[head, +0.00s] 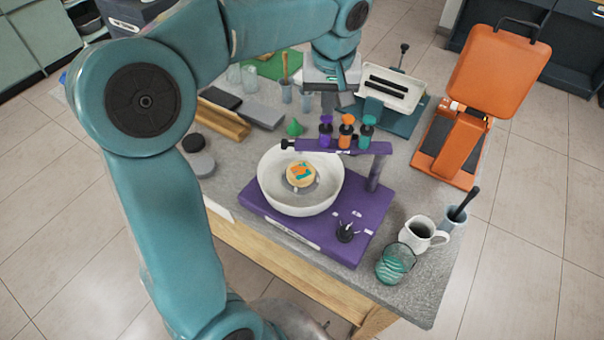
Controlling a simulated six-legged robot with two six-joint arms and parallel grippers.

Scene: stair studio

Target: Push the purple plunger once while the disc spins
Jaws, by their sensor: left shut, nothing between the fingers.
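The purple plunger (325,138) stands upright with a dark cap on the purple arm of a spin stand (262,211). An orange plunger (346,135) and a teal plunger (366,134) stand to its right. Below them, a white bowl (271,189) holds a small round disc (301,174) with an orange and teal pattern. One frame cannot show whether the disc is spinning. My left gripper (329,104) points down, shut and empty, just above the purple plunger in the picture. I cannot tell whether they touch. My right gripper is out of view.
A black knob (346,232) sits on the stand's front right. A white pitcher (420,237) and a glass jar (396,263) stand at the right. An orange press (486,95) and a white framed device (392,88) stand behind. Wooden and grey blocks lie at the left.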

